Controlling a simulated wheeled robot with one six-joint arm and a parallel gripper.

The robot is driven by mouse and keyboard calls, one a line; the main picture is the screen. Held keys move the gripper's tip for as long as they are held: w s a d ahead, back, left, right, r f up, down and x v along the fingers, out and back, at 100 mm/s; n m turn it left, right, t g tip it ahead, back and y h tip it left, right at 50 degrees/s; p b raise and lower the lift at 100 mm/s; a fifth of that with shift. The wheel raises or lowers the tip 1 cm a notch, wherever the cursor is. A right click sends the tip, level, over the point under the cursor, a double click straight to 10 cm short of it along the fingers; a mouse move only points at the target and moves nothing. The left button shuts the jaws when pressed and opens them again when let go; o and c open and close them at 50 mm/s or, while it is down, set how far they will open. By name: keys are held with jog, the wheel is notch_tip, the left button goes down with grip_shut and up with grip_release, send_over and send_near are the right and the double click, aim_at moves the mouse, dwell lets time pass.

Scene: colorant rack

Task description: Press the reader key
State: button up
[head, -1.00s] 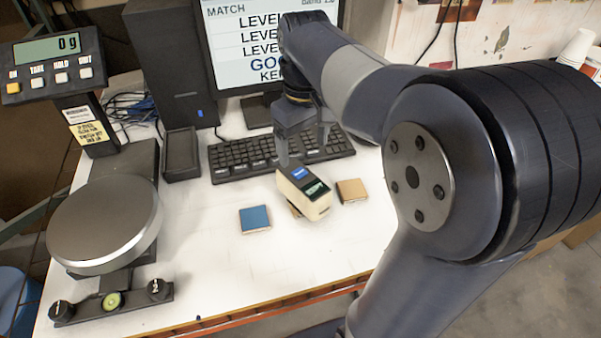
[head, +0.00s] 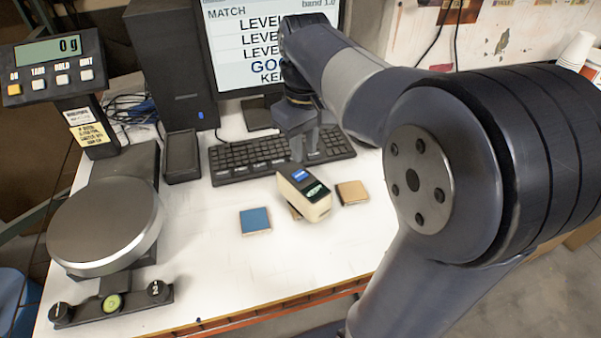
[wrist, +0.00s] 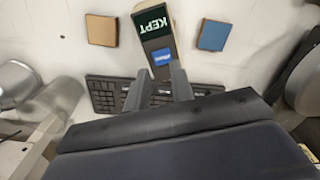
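I cannot tell whether a fingertip touches the reader.
A blue tile (head: 255,221) and a tan tile (head: 352,192) flank the reader. A keyboard (head: 245,158) and a monitor (head: 270,50) reading "MATCH" stand behind. A scale (head: 105,220) showing 0 g is at the left. The front of the bench is clear.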

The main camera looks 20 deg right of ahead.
grip_shut()
dwell(0.8)
